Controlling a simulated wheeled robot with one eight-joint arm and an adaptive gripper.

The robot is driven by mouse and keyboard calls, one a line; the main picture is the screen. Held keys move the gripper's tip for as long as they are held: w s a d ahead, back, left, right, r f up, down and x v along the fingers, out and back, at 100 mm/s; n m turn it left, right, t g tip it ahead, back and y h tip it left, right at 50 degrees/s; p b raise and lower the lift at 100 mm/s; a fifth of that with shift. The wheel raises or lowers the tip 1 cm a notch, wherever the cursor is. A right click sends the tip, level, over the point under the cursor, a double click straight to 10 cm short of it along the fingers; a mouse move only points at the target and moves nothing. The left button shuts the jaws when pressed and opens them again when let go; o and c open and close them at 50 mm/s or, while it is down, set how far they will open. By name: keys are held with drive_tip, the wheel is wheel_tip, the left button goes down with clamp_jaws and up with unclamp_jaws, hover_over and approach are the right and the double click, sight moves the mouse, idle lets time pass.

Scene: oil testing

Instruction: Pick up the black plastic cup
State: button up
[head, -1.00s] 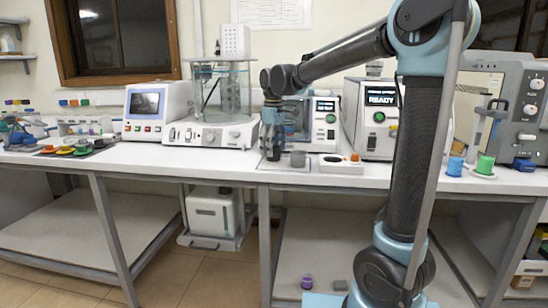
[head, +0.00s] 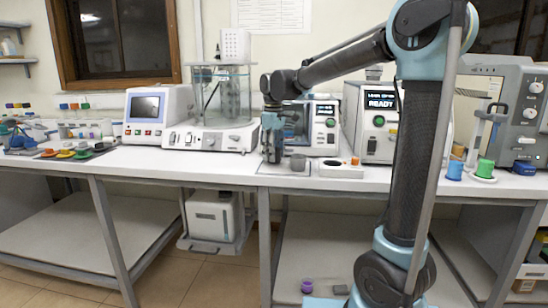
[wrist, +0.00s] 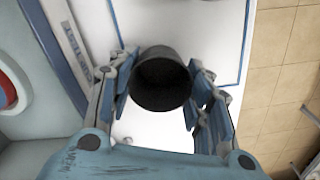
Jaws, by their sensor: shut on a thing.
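The black plastic cup (wrist: 160,82) shows in the wrist view as a round, dark, open-topped cup between the two fingers. In the wrist view my gripper (wrist: 162,100) is shut on the cup, one finger at each side. The cup's lower part is hidden.
A blue-lined white mat (wrist: 205,25) lies below. Machines line the bench behind, including a glass bath (head: 222,95) and a READY-screen box (head: 378,120). Blue and green cups (head: 485,169) stand far right.

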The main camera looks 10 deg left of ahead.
wheel_tip(320, 180, up, 10)
drive_tip(key=shift+f, duration=0.2)
idle(0.8)
